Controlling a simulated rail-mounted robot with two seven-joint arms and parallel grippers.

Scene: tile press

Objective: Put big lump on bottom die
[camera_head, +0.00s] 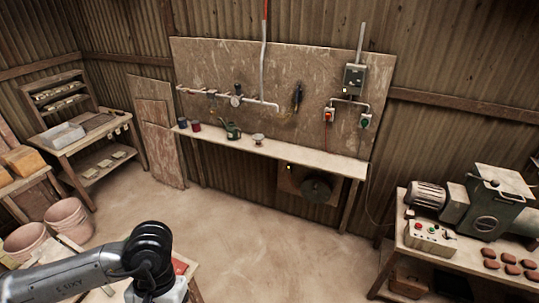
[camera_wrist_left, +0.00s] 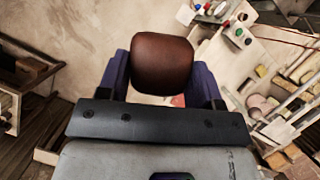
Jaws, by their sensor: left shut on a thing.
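In the left wrist view, my left gripper (camera_wrist_left: 162,84) is shut on a large rounded brown lump (camera_wrist_left: 162,62), with a blue finger on each side of it. The lump hides what lies directly behind it. In the head view, my left arm comes in from the bottom left; its gripper is outside the picture. I cannot make out the bottom die in either view. My right gripper is in neither view.
Several smaller brown lumps (camera_head: 509,262) lie on the right bench, beside a control box (camera_head: 430,237) and a green machine (camera_head: 495,205). A narrow shelf (camera_head: 270,146) runs along the back wall. The middle floor (camera_head: 270,240) is clear. Terracotta pots (camera_head: 65,215) stand at left.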

